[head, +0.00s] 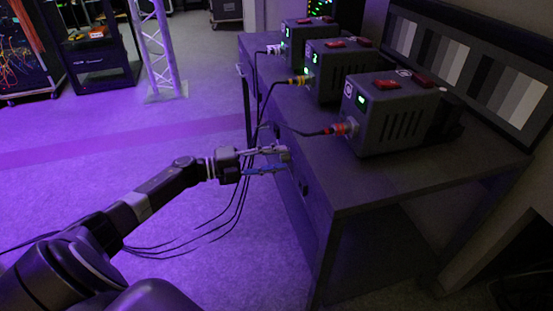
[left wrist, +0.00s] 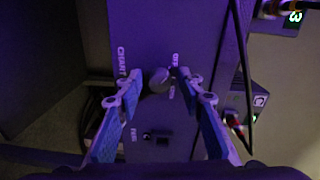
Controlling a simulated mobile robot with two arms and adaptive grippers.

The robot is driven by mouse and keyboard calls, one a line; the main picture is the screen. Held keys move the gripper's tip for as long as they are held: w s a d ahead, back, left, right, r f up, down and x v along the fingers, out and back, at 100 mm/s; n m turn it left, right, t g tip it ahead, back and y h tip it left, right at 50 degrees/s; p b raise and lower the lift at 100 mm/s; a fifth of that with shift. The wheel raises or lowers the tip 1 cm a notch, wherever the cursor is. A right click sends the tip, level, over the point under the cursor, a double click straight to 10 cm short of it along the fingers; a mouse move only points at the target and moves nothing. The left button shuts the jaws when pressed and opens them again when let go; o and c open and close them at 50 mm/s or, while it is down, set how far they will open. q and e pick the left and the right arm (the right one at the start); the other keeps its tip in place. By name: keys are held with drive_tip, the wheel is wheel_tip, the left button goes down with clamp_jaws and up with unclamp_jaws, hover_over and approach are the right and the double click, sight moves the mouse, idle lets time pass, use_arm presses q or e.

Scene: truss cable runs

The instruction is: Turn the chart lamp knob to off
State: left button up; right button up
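The chart lamp knob (left wrist: 158,82) is a small grey knob on a dark panel (left wrist: 180,25) in the left wrist view. White lettering reads CHART to its left, and OFF and ON appear to its right. The direction its pointer faces is too dark to tell. My left gripper (left wrist: 158,77) is open, its two blue-padded fingers on either side of the knob with small gaps. In the head view my left gripper (head: 287,161) is at the bench's front side, fingers apart; the knob is hidden there. My right gripper is not in view.
Dark boxes with red switches and green displays, the nearest one (head: 390,115), stand on the bench (head: 400,180). Cables with coloured plugs hang from them over the front edge, close to my left gripper. A striped grey chart (head: 465,65) stands behind.

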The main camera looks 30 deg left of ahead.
use_arm(q)
drive_tip(key=v, duration=1.2)
idle(0.5)
